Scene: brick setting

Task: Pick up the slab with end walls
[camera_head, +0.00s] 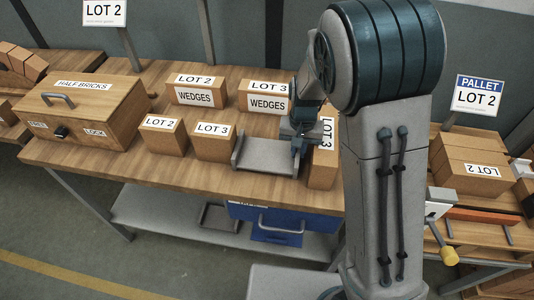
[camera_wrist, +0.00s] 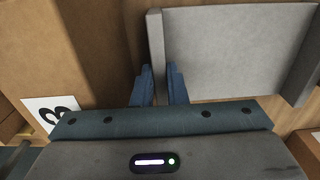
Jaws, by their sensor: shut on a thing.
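The slab with end walls (camera_head: 265,157) is a grey, flat piece with a low raised wall at each end. It is at the front of the wooden table in the head view. It also fills the upper right of the wrist view (camera_wrist: 235,50), with one end wall beside my fingers and the other at the far right. My gripper (camera_head: 300,148) is at the slab's right end in the head view. In the wrist view its two blue fingers (camera_wrist: 160,80) are shut on the near end wall, one on each side. I cannot tell whether the slab is clear of the tabletop.
A LOT 3 box (camera_head: 323,165) stands close beside my gripper and shows large in the wrist view (camera_wrist: 65,50). Another LOT 3 box (camera_head: 213,147) is left of the slab. A WEDGES box (camera_head: 262,103) is behind. A HALF BRICKS case (camera_head: 88,108) is farther left.

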